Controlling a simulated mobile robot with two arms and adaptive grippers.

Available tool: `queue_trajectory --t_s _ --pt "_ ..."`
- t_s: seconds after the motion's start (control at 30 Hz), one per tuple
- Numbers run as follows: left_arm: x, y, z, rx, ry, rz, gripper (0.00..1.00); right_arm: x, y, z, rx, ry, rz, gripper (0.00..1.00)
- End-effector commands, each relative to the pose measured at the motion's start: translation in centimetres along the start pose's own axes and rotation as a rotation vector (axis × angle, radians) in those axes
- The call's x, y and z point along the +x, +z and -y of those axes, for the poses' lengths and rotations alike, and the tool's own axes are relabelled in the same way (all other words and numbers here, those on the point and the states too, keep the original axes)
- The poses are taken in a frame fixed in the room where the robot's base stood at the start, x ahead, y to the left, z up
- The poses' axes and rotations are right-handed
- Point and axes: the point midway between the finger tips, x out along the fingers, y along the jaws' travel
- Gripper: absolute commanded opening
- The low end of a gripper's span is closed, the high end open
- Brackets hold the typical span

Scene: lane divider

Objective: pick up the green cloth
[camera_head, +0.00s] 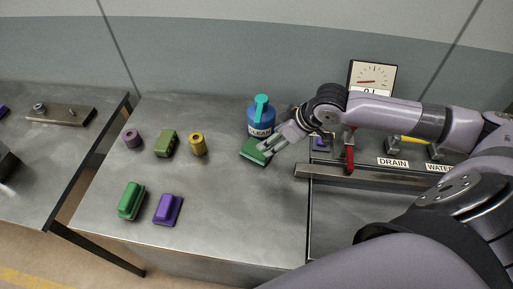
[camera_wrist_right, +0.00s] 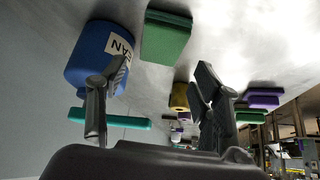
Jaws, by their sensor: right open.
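The green cloth (camera_head: 253,153) is a flat dark green block on the metal bench, just in front of a blue bottle. It also shows in the right wrist view (camera_wrist_right: 167,38), at the top, beyond the fingers. My right gripper (camera_head: 267,149) reaches in from the right, with its tips at the right side of the cloth. In the right wrist view its two fingers (camera_wrist_right: 158,92) are spread wide with nothing held between them. In the head view the fingertips overlap the cloth's edge, so I cannot tell whether they touch it. My left gripper is not in view.
The labelled blue bottle (camera_head: 261,118) with a teal top stands close behind the cloth. Left are a purple ring (camera_head: 132,138), green block (camera_head: 166,143), yellow cylinder (camera_head: 198,144), green handled block (camera_head: 131,200) and purple one (camera_head: 168,209). A metal rail (camera_head: 335,176) lies right. The front middle is clear.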

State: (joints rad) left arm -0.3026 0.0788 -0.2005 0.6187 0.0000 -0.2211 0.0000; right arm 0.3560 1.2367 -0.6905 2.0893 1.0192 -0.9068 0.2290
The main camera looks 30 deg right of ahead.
Motion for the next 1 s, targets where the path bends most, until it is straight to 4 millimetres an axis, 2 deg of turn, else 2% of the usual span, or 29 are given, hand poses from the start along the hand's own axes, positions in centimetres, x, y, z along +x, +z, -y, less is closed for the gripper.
queue_trajectory --t_s 0.1,0.17,0.37,0.53,0.7,0.97,1.0 --pt "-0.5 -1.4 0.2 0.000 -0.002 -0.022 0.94 1.9 -0.1 0.1 0.002 -0.003 -0.001 0.59" --pt "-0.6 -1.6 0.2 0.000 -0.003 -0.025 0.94 2.5 -0.1 0.0 0.000 -0.001 -0.001 0.59" --pt "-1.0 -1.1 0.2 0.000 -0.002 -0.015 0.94 3.7 -0.1 0.1 0.000 -0.001 0.000 0.59" --pt "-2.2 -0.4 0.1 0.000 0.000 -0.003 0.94 6.0 -0.4 0.3 0.001 -0.003 -0.001 0.59" --pt "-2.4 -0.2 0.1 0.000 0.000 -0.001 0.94 8.1 -0.2 0.2 0.000 -0.001 0.000 0.59" --pt "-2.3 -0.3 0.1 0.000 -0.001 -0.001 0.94 8.4 -0.1 0.2 -0.002 0.000 0.000 0.59" --pt "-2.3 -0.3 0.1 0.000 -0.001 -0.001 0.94 8.4 -0.1 0.2 -0.002 0.000 0.000 0.57"
